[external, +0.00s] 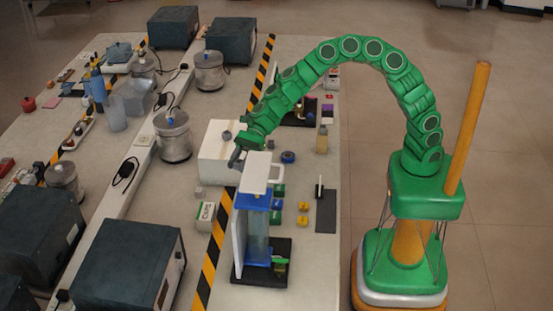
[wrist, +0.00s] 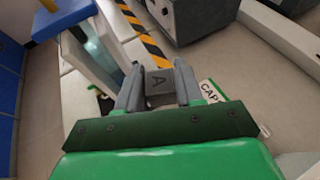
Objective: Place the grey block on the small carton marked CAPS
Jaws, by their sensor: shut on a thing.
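My gripper (external: 237,160) is shut on the grey block (wrist: 158,88), which carries a letter A and shows between the two fingers in the wrist view. In the external view I cannot clearly make out the block at the dark fingers. The small white and green carton marked CAPS (external: 205,216) stands on the table, lower than the gripper and to its left in that view. In the wrist view the carton (wrist: 210,92) shows just right of the fingers, partly hidden by my gripper. The block is apart from the carton.
A blue and clear apparatus with a white top (external: 256,172) stands on a black base, close to my gripper. A white box (external: 217,150) is behind. A striped line (external: 215,258) runs beside the carton. Dark boxes (external: 130,268) stand at the front left.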

